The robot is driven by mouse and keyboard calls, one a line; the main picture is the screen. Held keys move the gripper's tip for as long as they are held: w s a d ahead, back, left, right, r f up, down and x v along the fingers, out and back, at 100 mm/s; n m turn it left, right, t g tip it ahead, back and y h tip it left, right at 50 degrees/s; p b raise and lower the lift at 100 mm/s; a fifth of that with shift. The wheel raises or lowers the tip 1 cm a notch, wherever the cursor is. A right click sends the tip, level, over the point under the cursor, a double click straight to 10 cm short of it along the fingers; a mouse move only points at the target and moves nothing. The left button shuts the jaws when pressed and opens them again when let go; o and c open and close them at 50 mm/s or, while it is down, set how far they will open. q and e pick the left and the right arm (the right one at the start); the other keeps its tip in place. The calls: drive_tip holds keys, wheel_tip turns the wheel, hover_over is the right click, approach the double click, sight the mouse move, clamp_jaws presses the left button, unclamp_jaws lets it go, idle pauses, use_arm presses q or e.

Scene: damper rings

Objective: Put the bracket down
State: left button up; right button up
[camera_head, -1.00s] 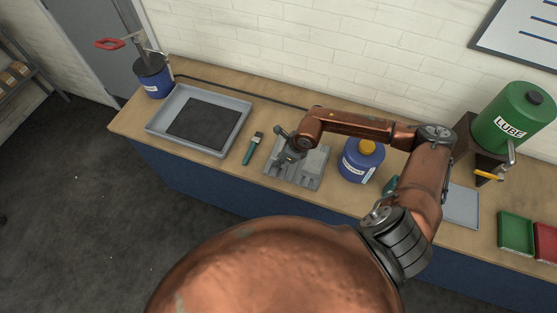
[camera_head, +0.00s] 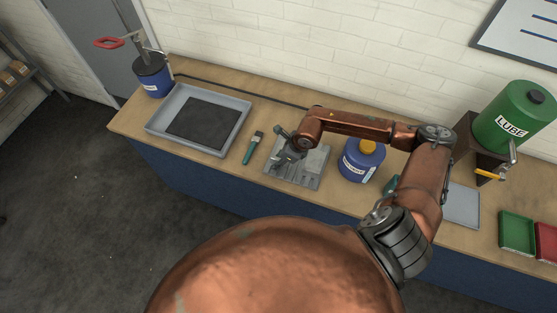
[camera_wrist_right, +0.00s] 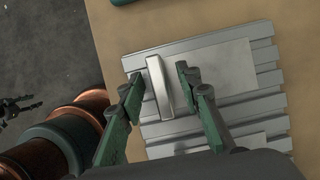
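The bracket (camera_wrist_right: 160,87), a pale metal bar, lies on the grey slotted plate (camera_wrist_right: 265,97) in the right wrist view. My right gripper (camera_wrist_right: 160,78) has its green-sided fingers on either side of the bracket, with gaps between them and it. It is open. In the head view my right gripper (camera_head: 287,157) is over the left part of the slotted plate (camera_head: 309,182), and I cannot make out the bracket there. My left gripper (camera_wrist_right: 36,101) shows small and dark at the left edge of the wrist view, its fingers apart. It is outside the head view.
A green-handled brush (camera_head: 251,149) lies left of the plate, beside a grey tray (camera_head: 161,128). A blue bottle (camera_head: 358,165) with a yellow cap stands close on the right.

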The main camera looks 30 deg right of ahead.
drive_tip(key=v, duration=1.2)
clamp_jaws()
idle(0.4)
idle(1.0)
